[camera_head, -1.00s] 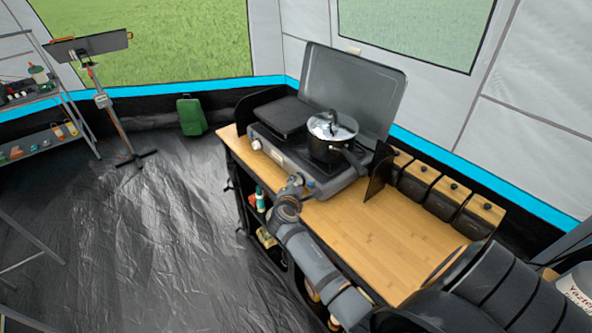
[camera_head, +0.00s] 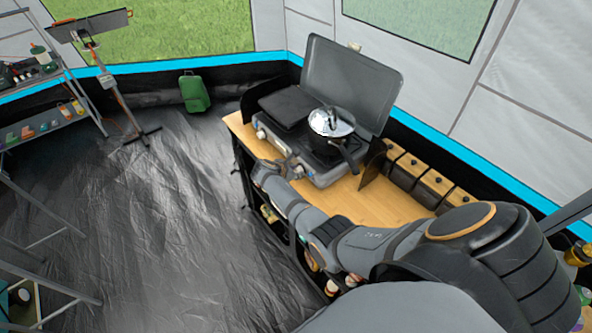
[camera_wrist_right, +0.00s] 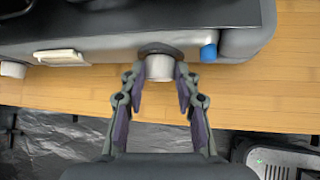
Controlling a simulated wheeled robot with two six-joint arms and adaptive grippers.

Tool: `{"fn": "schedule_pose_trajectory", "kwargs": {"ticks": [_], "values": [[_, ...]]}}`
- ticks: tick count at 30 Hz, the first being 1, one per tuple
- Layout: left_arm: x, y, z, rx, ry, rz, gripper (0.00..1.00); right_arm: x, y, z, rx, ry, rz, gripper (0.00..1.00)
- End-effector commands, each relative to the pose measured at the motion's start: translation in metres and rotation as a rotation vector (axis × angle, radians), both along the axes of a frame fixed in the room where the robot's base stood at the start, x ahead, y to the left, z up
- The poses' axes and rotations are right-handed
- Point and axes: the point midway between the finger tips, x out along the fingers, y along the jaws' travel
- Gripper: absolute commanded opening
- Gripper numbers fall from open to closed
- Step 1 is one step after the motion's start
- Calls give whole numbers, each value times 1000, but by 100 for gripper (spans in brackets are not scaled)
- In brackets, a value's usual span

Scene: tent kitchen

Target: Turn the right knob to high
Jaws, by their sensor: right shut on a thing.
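The grey camp stove stands on the wooden counter with its lid (camera_head: 352,80) raised. Its right knob (camera_head: 298,171) is on the front panel, partly hidden by my arm. In the right wrist view the right knob (camera_wrist_right: 159,67) is pale, round and faces me. My right gripper (camera_wrist_right: 160,80) has one finger on each side of this knob and is shut on it. In the head view my right gripper (camera_head: 284,166) is small and partly hidden at the stove front. The left knob (camera_head: 261,133) is untouched. My left gripper is not in view.
A pot with a shiny lid (camera_head: 330,122) sits on the right burner, its handle pointing toward the front right. Several black wood-lidded containers (camera_head: 413,165) line the counter's back edge. A blue part (camera_wrist_right: 208,53) is right of the knob. Floor left of the counter is clear.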

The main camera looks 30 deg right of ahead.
Motion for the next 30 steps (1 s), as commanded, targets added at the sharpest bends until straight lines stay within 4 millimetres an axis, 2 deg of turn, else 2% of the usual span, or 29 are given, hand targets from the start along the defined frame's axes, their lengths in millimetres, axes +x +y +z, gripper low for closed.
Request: {"fn": "schedule_pose_trajectory", "kwargs": {"ticks": [8,21,22,24,30], "values": [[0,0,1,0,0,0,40,1,-2,0,-8,63,-1,0],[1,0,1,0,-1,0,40,0,-2,0,-9,70,-1,0],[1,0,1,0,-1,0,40,0,-2,0,-9,70,-1,35],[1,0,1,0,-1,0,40,0,-1,0,-8,70,-1,42],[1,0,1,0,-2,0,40,1,-1,0,-7,69,0,42]]}}
